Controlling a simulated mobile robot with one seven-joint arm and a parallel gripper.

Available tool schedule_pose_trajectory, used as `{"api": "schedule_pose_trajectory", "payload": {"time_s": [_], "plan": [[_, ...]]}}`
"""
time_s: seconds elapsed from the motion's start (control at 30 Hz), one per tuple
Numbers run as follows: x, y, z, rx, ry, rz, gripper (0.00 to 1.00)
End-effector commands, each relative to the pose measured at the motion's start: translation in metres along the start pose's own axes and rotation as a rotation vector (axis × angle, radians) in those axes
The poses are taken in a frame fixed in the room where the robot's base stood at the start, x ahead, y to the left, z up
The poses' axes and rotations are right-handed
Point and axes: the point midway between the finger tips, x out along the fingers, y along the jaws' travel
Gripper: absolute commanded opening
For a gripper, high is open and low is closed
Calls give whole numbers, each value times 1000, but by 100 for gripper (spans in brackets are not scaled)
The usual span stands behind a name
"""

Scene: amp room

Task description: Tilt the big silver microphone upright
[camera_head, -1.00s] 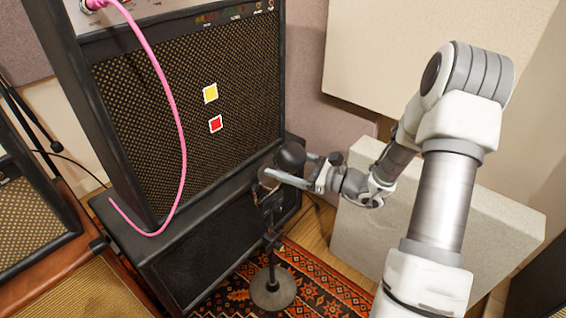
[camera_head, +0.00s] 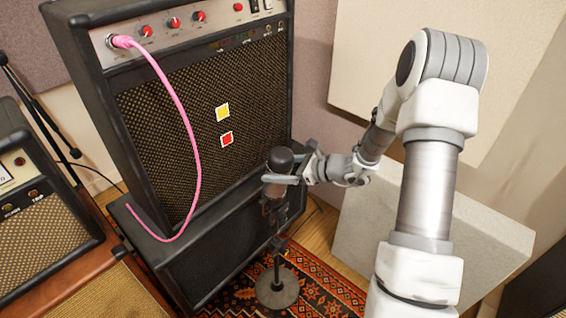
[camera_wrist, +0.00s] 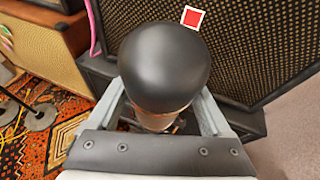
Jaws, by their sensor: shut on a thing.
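The big microphone (camera_head: 275,185) has a dark rounded head and a silver-brown body. It stands close to upright on a stand with a round base (camera_head: 277,288), in front of the amp stack. My gripper (camera_head: 283,180) reaches it from the right and is shut around its body, just below the dark head. In the wrist view the dark head (camera_wrist: 165,65) fills the middle, with a finger of my gripper (camera_wrist: 160,112) on each side. The head hides most of the body and the stand there.
A large black amp (camera_head: 175,130) with a pink cable (camera_head: 185,120) stands behind the microphone on a black cabinet (camera_head: 225,245). A smaller amp (camera_head: 45,240) is at the left. A pale panel block (camera_head: 430,225) stands at the right. A patterned rug (camera_head: 320,295) lies below.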

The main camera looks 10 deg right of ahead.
Motion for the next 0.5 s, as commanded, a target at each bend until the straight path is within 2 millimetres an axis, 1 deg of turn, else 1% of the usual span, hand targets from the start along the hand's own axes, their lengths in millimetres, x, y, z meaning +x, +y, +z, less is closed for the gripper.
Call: {"api": "schedule_pose_trajectory", "payload": {"time_s": [0.03,0.23,0.5], "plan": [[1,-1,8,6,30,7,0],[10,-5,10,32,125,21,0],[17,-7,9,49,184,31,0]]}}
